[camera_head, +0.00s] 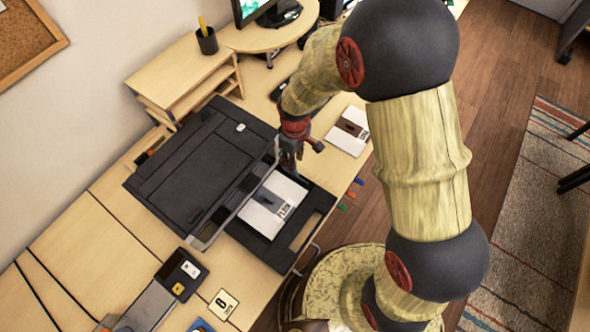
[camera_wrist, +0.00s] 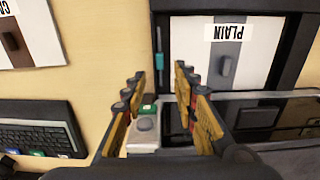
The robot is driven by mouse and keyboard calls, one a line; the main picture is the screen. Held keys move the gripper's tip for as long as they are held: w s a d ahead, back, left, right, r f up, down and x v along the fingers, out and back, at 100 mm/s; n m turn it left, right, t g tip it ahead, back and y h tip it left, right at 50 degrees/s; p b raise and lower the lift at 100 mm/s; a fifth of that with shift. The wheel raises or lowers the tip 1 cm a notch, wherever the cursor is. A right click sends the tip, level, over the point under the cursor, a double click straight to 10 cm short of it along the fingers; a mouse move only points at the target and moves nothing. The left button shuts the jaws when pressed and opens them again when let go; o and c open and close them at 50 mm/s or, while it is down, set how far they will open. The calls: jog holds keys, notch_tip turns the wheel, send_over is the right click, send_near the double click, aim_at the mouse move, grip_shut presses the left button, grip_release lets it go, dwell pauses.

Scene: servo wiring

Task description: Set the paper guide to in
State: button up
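A dark printer (camera_head: 205,165) stands on the desk with its black paper tray (camera_head: 283,252) out in front. A white sheet marked PLAIN (camera_head: 262,215) lies in the tray; it also shows in the wrist view (camera_wrist: 192,55). A slim teal upright piece, which looks like the paper guide (camera_wrist: 159,60), stands at the sheet's side edge, near the tray wall. My gripper (camera_wrist: 160,78) is open, with its two fingers spread to either side of the teal piece in the picture. In the head view my gripper (camera_head: 291,172) is low over the tray's far end. Contact cannot be told.
A keyboard (camera_wrist: 40,130) lies close by. A grey part with a green button (camera_wrist: 148,108) shows between my fingers. A wooden shelf (camera_head: 190,75) stands behind the printer.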

notch_tip(320, 180, down, 7)
jog(key=shift+f+b, duration=0.2)
jog(key=shift+b, duration=0.7)
jog(key=shift+c, duration=0.2)
grip_shut()
